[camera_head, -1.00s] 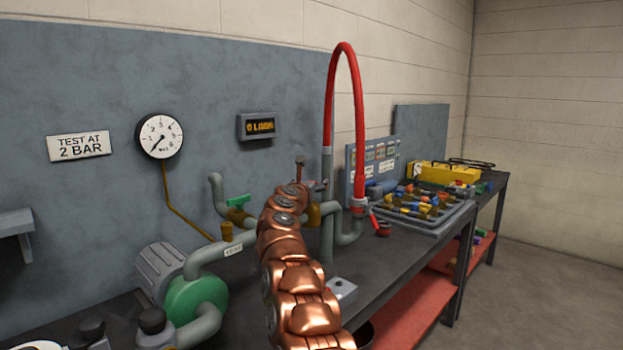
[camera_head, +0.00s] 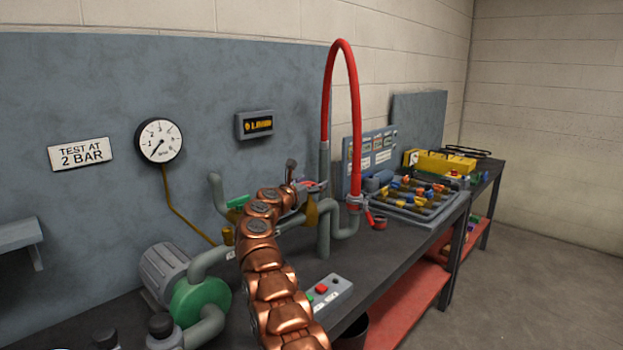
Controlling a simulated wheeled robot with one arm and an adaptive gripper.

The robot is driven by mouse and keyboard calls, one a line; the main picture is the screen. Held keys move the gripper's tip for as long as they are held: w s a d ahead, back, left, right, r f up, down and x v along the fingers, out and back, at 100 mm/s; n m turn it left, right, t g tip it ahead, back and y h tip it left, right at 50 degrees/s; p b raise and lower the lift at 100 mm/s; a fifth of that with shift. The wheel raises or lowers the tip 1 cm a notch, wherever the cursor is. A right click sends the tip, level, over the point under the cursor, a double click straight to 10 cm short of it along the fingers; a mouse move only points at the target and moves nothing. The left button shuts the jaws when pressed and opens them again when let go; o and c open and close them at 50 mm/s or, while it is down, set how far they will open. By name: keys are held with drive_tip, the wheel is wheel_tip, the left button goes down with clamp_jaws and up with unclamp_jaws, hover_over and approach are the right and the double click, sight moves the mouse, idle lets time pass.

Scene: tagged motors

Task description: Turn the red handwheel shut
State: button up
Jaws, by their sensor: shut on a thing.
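The red handwheel (camera_head: 313,186) shows only as a small red edge on the pipework above the bench, left of the red hose. My copper arm comes up from the bottom of the view. My gripper (camera_head: 299,183) is at its far end, at the handwheel, and looks shut on it. The arm and gripper hide most of the wheel and the contact. The pressure gauge (camera_head: 159,140) on the wall panel has its needle pointing low and to the left.
A red hose (camera_head: 343,60) arches beside the gripper. A green-handled valve (camera_head: 238,201) and a green-faced pump (camera_head: 200,297) stand left of the arm. A button box (camera_head: 326,294) lies close on its right. A parts tray (camera_head: 428,217) sits farther right on the bench.

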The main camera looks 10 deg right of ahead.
drive_tip(key=shift+r+m+g+h+p, duration=0.1)
drive_tip(key=shift+m+g+h+p, duration=0.2)
drive_tip(key=shift+g+p, duration=0.15)
idle(0.4)
drive_tip(key=o, duration=1)
drive_tip(key=shift+s+a, duration=0.15)
drive_tip(key=shift+s+a, duration=0.3)
drive_tip(key=shift+a, duration=0.1)
drive_tip(key=shift+v, duration=3)
drive_tip(key=shift+s+d, duration=0.1)
drive_tip(key=shift+o, duration=0.6)
